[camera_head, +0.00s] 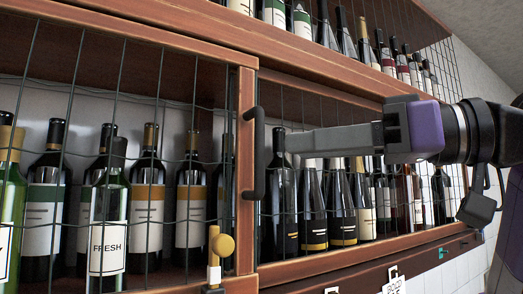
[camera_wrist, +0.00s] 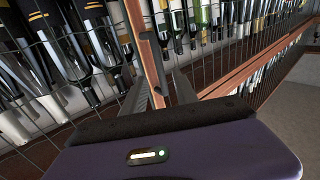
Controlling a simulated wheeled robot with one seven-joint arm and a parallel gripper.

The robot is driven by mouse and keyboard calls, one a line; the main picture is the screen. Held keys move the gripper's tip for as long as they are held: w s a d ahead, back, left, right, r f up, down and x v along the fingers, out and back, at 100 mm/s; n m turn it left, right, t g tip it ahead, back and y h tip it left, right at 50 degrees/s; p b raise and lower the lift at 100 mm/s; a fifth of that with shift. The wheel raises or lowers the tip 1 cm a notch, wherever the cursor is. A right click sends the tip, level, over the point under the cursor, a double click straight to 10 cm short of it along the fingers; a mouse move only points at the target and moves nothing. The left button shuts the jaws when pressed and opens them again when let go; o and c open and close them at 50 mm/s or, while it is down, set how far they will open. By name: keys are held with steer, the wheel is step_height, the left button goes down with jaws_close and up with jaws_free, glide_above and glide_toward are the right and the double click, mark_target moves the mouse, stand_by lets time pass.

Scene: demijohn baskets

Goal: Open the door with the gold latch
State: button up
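The wooden-framed wire-mesh door (camera_head: 244,200) stands at the left in the head view and looks closed. A gold latch (camera_head: 221,246) with a round knob sits low beside its right-hand post. A black vertical bar handle (camera_head: 254,150) is on that post; a dark handle also shows on the post in the wrist view (camera_wrist: 151,50). My gripper (camera_head: 292,141) reaches in from the right, its fingertips a little right of the handle, apparently not touching it. In the wrist view its two fingers (camera_wrist: 160,78) are apart with nothing held, and the post shows beyond them.
Wine bottles (camera_head: 102,215) stand behind the mesh on the left. More bottles (camera_head: 313,205) stand behind mesh on the right, close behind my gripper. An upper shelf (camera_head: 330,58) holds several more. A wooden rail with small labels (camera_head: 393,284) runs below.

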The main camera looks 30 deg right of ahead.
mark_target(264, 150)
steer(key=p+x, duration=0.2)
steer(key=x, duration=0.5)
steer(key=shift+w+a, duration=0.15)
steer(key=shift+w, duration=0.2)
steer(key=shift+c, duration=0.2)
jaws_close()
stand_by(0.9)
